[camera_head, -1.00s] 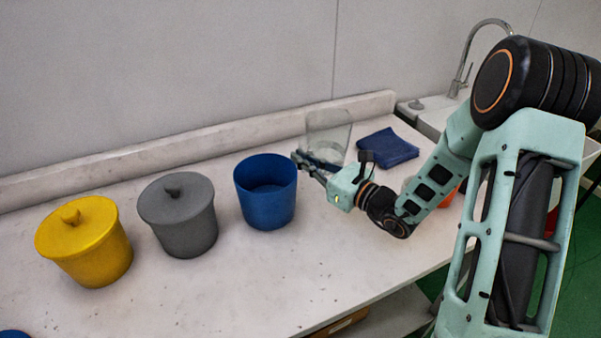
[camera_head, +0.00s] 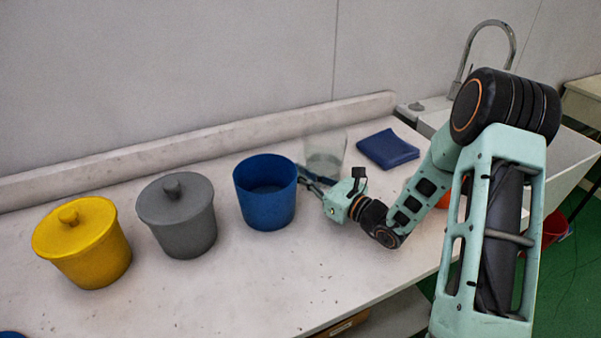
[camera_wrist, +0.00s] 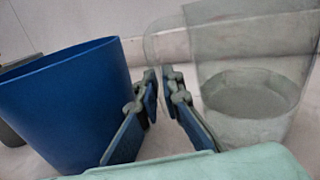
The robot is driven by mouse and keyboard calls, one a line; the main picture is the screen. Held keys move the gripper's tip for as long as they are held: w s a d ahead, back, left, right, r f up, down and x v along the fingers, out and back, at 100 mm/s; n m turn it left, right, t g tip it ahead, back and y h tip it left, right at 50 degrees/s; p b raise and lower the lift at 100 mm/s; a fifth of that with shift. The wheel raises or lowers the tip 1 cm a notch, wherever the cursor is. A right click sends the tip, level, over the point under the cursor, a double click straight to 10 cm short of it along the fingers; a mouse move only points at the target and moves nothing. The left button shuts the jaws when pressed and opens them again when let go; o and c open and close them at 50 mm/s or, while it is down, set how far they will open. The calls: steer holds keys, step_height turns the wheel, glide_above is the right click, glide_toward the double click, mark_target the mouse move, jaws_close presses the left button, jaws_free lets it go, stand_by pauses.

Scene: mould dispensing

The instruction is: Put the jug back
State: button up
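The clear jug (camera_head: 326,148) is upright near the back of the table, right of the blue open pot (camera_head: 265,207). In the wrist view the jug (camera_wrist: 255,100) shows grey, see-through contents in its lower part. My gripper (camera_head: 303,175) is at the jug's left side. In the wrist view its fingers (camera_wrist: 163,82) are close together around the jug's clear handle, with the blue pot (camera_wrist: 65,105) just to their left. The fingers partly hide the handle. Whether the jug's base touches the table is hard to tell.
A grey lidded pot (camera_head: 183,230) and a yellow lidded pot (camera_head: 90,255) stand to the left. A folded blue cloth (camera_head: 388,148) lies behind and right of the jug. A sink with a tap (camera_head: 465,70) is at the back right. The front middle of the table is clear.

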steer(key=o, duration=0.4)
steer(key=shift+c, duration=0.2)
steer(key=shift+r, duration=0.1)
steer(key=shift+s+d, duration=0.1)
steer(key=shift+d, duration=0.05)
steer(key=v, duration=1.1)
steer(key=shift+s+d, duration=0.2)
steer(key=shift+s, duration=0.1)
steer(key=shift+a, duration=0.1)
